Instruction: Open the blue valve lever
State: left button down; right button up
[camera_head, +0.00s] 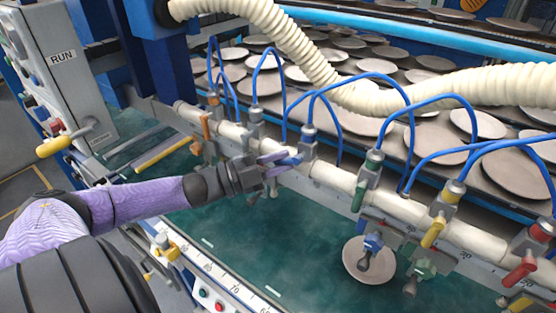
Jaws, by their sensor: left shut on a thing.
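The blue valve lever (291,160) sits below a grey valve body (308,143) on the cream pipe, near the middle of the head view. My left gripper (278,165) reaches in from the left and is shut on the lever, its fingers partly hiding it. The lever points left toward the gripper, roughly along the pipe. My right gripper is not in view.
The cream pipe (333,178) also carries an orange lever (205,125), a green lever (358,196), a yellow lever (433,232) and a red lever (519,271). Blue hoses (285,115) arch above. A blue-knobbed nozzle (372,243) hangs below over a round plate (358,268).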

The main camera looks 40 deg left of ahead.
pick_arm(q)
jog(key=n+t, duration=0.1)
jog(key=n, duration=0.1)
jog(key=f+n+t, duration=0.1)
jog(key=n, duration=0.1)
jog(key=d+n+t+y+b, duration=0.1)
jog(key=n+t, duration=0.1)
jog(key=shift+w+d+f, duration=0.1)
jog(key=shift+f, duration=0.2)
jog(key=n+t+y, duration=0.1)
jog(key=n, duration=0.1)
jog(key=n+y, duration=0.1)
jog(key=d+n+t, duration=0.1)
jog(key=n, duration=0.1)
jog(key=shift+f+n+t+y, duration=0.25)
jog(key=shift+n+t+y, duration=0.05)
jog(key=shift+y, duration=0.1)
jog(key=shift+w+d+f+n+t+y, duration=0.15)
jog(key=shift+n+t+y, duration=0.1)
jog(key=shift+n+y, duration=0.6)
jog(key=shift+s+d+r+n+t+y, duration=0.1)
jog(key=shift+d+n+t+y, duration=0.15)
jog(key=shift+n+y, duration=0.55)
jog(key=shift+w+d+f+n+t+y, duration=0.1)
jog(key=shift+n+t+y, duration=0.3)
jog(key=shift+n, duration=0.75)
jog(key=shift+y, duration=0.25)
